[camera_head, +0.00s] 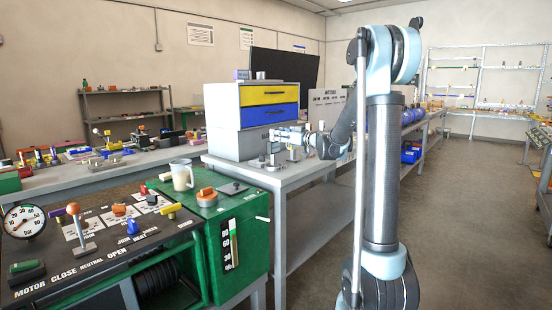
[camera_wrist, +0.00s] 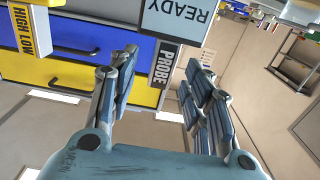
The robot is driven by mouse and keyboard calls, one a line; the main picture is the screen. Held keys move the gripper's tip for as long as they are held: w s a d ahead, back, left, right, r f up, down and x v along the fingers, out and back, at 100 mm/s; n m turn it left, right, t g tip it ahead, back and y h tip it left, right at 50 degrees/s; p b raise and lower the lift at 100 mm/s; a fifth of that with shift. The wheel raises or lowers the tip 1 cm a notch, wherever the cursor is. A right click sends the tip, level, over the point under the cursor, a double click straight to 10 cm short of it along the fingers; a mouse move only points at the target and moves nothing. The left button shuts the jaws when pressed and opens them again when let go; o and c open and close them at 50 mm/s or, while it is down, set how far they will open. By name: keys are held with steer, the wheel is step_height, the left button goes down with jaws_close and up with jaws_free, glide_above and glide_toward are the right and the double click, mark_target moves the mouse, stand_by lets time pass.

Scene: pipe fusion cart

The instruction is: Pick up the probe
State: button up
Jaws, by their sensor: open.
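My gripper (camera_wrist: 160,80) is open in the wrist view, with one jointed finger on each side and nothing held between the fingers. In the head view my gripper (camera_head: 279,135) is in front of the drawer cabinet, above the grey table.
The cabinet has a yellow drawer (camera_head: 268,95) and a blue drawer (camera_head: 269,115). Small metal parts (camera_head: 273,157) stand on the grey table (camera_head: 290,178) below my gripper. A green control console (camera_head: 240,262) with levers and a mug (camera_head: 182,175) is at the left.

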steer(key=x, duration=0.3)
steer(key=shift+w+a, duration=0.25)
steer(key=shift+a, duration=0.05)
jaws_close()
steer(key=shift+r, duration=0.1)
step_height(320, 180, up, 10)
steer(key=shift+f, duration=0.1)
stand_by(0.4)
stand_by(0.7)
